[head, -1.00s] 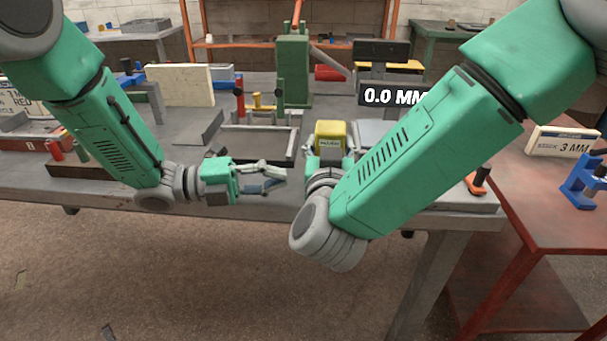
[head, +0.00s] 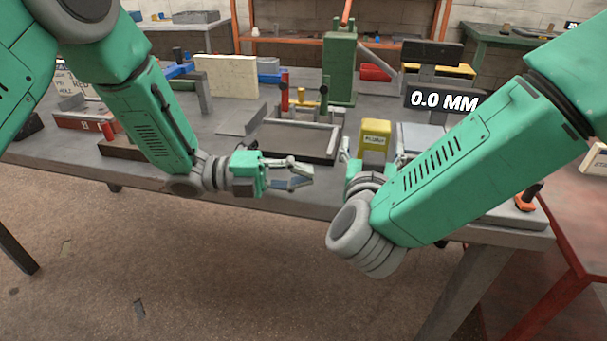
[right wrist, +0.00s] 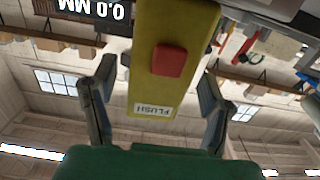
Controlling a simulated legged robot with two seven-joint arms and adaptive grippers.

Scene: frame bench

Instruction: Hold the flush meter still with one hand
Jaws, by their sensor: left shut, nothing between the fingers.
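The flush meter (head: 375,138) is a yellow block with a FLUSH label, upright near the bench's front edge. In the right wrist view the flush meter (right wrist: 178,75) shows a red button and appears upside down. My right gripper (head: 372,160) is open around it; in the right wrist view, its fingers (right wrist: 155,88) stand either side with gaps. I see no finger touching it. My left gripper (head: 311,175) is shut and empty, to the left of the meter and in front of the bench edge. A black display (head: 444,101) behind the meter reads 0.0 MM.
A grey frame (head: 297,138) with red and yellow clamps lies on the bench left of the meter. A green column (head: 340,70) stands behind. A cream board (head: 226,76) is farther left. An orange-and-black tool (head: 527,198) lies at the right front corner.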

